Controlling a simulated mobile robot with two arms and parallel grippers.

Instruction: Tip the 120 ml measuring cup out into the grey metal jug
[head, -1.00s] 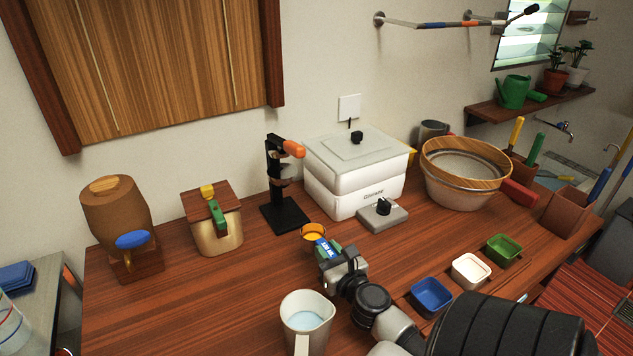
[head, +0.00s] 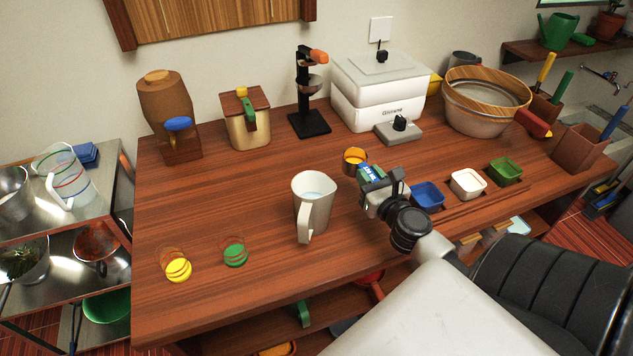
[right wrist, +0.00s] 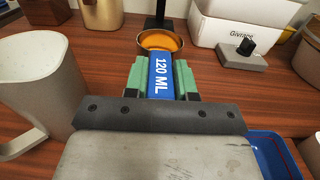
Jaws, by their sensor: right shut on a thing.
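My right gripper (head: 372,180) is shut on the blue handle of the 120 ml measuring cup (head: 355,160). The handle label "120 ML" reads clearly between the green-padded fingers in the right wrist view. The cup (right wrist: 160,42) is upright and looks filled with something orange. I cannot tell for sure whether it is clear of the counter. The grey jug (head: 313,208) stands upright on the counter, left of and nearer than the cup, with pale liquid inside and its handle toward me. Its side also shows in the right wrist view (right wrist: 45,85). My left gripper is not in view.
Blue (head: 428,195), white (head: 468,184) and green (head: 506,171) small bowls stand right of my gripper. A black stand (head: 309,124), white box (head: 375,95) and wood-rimmed tub (head: 480,112) stand behind. The counter (head: 230,200) left of the jug is mostly clear.

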